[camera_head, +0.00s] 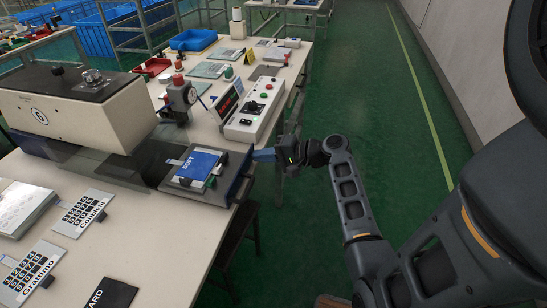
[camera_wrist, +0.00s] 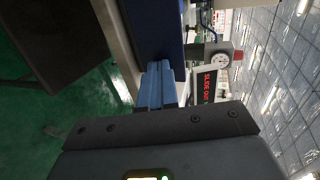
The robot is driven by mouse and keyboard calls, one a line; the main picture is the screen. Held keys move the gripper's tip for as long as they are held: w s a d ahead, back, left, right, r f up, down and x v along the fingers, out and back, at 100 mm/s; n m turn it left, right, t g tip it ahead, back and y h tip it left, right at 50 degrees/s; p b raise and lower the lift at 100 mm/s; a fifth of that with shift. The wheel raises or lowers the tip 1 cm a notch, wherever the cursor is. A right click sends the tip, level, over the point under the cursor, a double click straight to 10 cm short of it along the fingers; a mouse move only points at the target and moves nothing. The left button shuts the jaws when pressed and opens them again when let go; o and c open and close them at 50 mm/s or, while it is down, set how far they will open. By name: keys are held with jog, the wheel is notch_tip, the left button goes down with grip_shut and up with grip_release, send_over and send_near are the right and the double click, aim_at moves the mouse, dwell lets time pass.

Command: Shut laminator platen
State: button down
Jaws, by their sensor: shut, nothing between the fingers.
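The laminator (camera_head: 85,105) is a cream and black machine marked 6 on the left of the table. Its platen (camera_head: 208,178) is slid out to the right and carries a blue film labelled SOFT (camera_head: 199,163). My gripper (camera_head: 262,155) is shut and empty at the platen's right end; its blue fingertips also show in the wrist view (camera_wrist: 157,84). The fingertips are at or very near the dark blue platen front (camera_wrist: 155,35); I cannot tell whether they touch. A red display (camera_wrist: 207,84) reading SLIDE OUT shows in the wrist view.
A control box (camera_head: 255,108) with buttons and a dial gauge (camera_head: 182,95) stand behind the platen. Keypad films (camera_head: 85,213) lie on the table (camera_head: 165,245) in front. The green floor (camera_head: 350,80) to the right is open.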

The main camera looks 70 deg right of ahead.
aim_at(196, 145)
jog(key=w+b, duration=0.1)
jog(key=w, duration=0.6)
jog(key=w+b, duration=0.1)
jog(key=w, duration=0.6)
jog(key=w+b, duration=0.1)
jog(key=w, duration=0.6)
jog(key=shift+w+a+b, duration=0.25)
jog(key=shift+a+b, duration=0.05)
jog(key=shift+a, duration=0.05)
jog(key=shift+s, duration=0.15)
